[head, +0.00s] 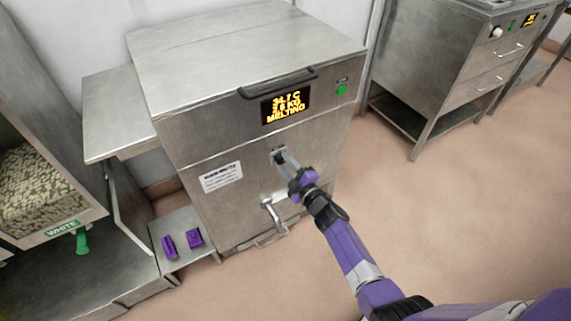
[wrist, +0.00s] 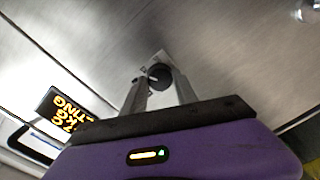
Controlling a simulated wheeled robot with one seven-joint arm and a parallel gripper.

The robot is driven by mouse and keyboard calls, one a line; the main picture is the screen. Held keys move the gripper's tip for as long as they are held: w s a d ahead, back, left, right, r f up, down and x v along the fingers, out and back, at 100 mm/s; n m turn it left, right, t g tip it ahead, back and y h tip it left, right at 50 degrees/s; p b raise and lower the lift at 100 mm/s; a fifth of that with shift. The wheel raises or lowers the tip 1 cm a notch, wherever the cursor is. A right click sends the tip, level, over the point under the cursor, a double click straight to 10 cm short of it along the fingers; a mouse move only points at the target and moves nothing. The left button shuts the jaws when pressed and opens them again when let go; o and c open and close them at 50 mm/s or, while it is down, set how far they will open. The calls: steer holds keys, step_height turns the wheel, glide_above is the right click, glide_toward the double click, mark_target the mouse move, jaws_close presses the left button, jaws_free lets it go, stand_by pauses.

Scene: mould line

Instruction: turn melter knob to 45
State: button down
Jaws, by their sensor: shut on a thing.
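The melter (head: 235,120) is a large steel cabinet with a lit display (head: 284,104) reading about 34 C, a kg line that is hard to read, and MELTING. Its black knob (wrist: 159,76) sits on a small pale plate on the front panel, below the display. My gripper (head: 281,158) reaches the knob from the lower right in the head view. In the wrist view my gripper (wrist: 158,85) has its two grey fingers on either side of the knob, shut on it. The knob's scale and angle are too small to read.
A black bar handle (head: 278,83) and green switch (head: 342,90) are above. A metal spout (head: 270,213) is below. Purple blocks (head: 194,237) lie on a low shelf at left. A steel bench (head: 440,60) stands at right, with open floor (head: 470,210) in front.

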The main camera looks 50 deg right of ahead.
steer(key=c, duration=1)
jaws_free()
steer(key=shift+o, duration=0.2)
steer(key=p+v, duration=0.1)
steer(key=v, duration=0.6)
steer(key=shift+s, duration=0.4)
